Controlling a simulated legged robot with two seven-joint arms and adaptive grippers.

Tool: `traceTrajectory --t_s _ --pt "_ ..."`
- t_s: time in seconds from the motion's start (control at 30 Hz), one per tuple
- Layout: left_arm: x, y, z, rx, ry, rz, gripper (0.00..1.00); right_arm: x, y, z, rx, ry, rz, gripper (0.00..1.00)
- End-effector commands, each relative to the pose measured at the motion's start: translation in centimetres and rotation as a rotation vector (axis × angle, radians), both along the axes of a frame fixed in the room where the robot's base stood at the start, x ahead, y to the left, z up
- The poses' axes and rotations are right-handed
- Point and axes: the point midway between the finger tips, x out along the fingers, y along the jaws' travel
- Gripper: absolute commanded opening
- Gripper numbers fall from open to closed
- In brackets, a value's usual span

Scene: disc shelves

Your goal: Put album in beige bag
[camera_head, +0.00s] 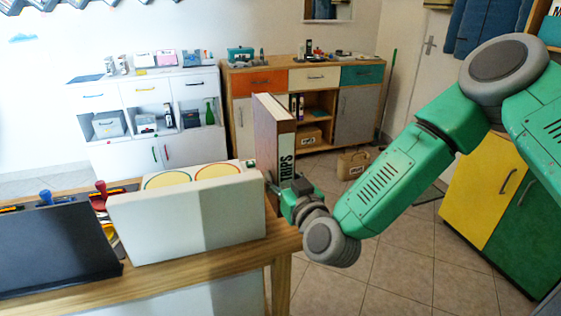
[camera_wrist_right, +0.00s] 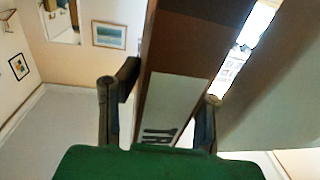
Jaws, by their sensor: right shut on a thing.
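The album (camera_head: 273,140) is brown with a pale spine label reading "TRIPS". It stands upright at the right end of the wooden disc counter. My right gripper (camera_head: 285,192) is shut on its lower spine. In the right wrist view, the album (camera_wrist_right: 195,50) sits between the two dark fingers of the gripper (camera_wrist_right: 160,105). A small beige bag (camera_head: 352,164) with a handle stands on the tiled floor, behind and to the right of the album. My left gripper is not in view.
A white record bin (camera_head: 190,222) stands just left of the album, with a dark bin (camera_head: 55,250) further left on the wooden counter (camera_head: 200,275). Cabinets line the back wall. A yellow and green cabinet (camera_head: 483,190) stands at right.

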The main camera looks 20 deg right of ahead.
Motion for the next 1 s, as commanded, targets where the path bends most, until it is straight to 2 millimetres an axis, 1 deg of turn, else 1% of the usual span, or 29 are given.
traceTrajectory --t_s 0.17,0.27,0.4,0.47,0.7,0.73,0.77,1.0 --pt "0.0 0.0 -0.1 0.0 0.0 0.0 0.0 0.1 0.1 -0.4 0.002 -0.012 0.0 0.0" --pt "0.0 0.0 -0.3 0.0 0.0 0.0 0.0 0.1 0.0 -1.3 0.002 -0.009 -0.001 0.0" --pt "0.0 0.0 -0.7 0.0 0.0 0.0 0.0 0.1 0.1 -3.2 0.002 -0.008 0.0 0.0" --pt "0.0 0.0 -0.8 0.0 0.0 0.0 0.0 0.1 0.0 -3.9 0.003 -0.008 -0.001 0.0" --pt "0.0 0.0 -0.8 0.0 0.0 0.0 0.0 0.1 0.1 -4.0 0.002 -0.01 0.0 0.0" --pt "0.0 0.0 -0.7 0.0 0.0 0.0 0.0 0.0 0.0 -4.4 0.0 0.001 0.001 0.45" --pt "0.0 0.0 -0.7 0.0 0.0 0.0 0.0 0.0 0.0 -4.4 0.0 0.001 0.001 0.56" --pt "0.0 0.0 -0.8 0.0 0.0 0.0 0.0 0.1 0.0 -4.4 0.0 0.001 0.001 0.56"
